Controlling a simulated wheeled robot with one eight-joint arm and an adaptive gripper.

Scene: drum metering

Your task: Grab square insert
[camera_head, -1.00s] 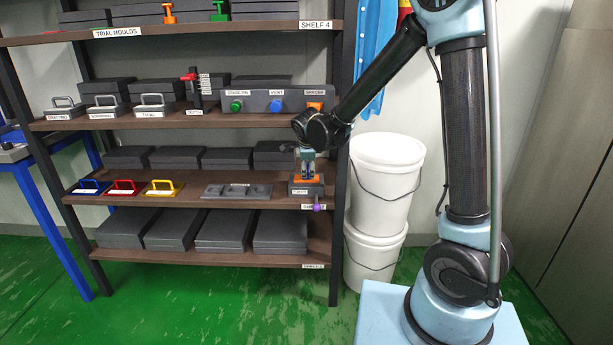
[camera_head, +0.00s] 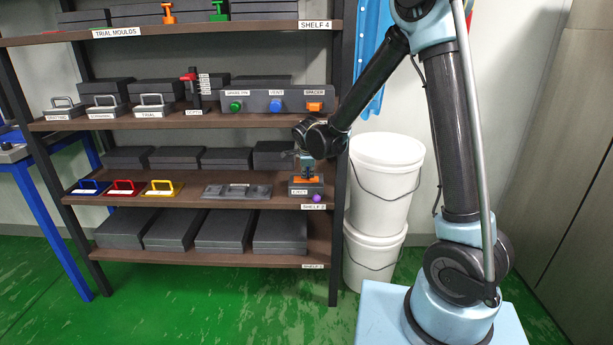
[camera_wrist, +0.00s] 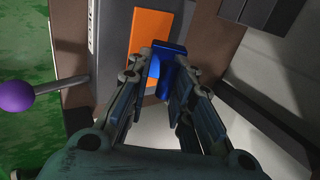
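My gripper (camera_head: 306,172) is at the right end of the second shelf, over the dark block labelled EJECT (camera_head: 300,191) with its orange top (camera_head: 309,180). In the wrist view the orange plate (camera_wrist: 152,40) lies just beyond my fingertips (camera_wrist: 167,75). A small blue block-like piece (camera_wrist: 168,48) shows at the fingertips, and part of it is hidden by the fingers. It may be the square insert, but its shape is not clear. The fingers have a narrow gap between them. I cannot tell whether they press on the blue piece.
A purple knob (camera_head: 317,198) sticks out at the front of the block and shows large in the wrist view (camera_wrist: 16,95). A grey tray (camera_head: 237,191) lies to the left on the same shelf. The shelf post and white buckets (camera_head: 385,180) stand to the right.

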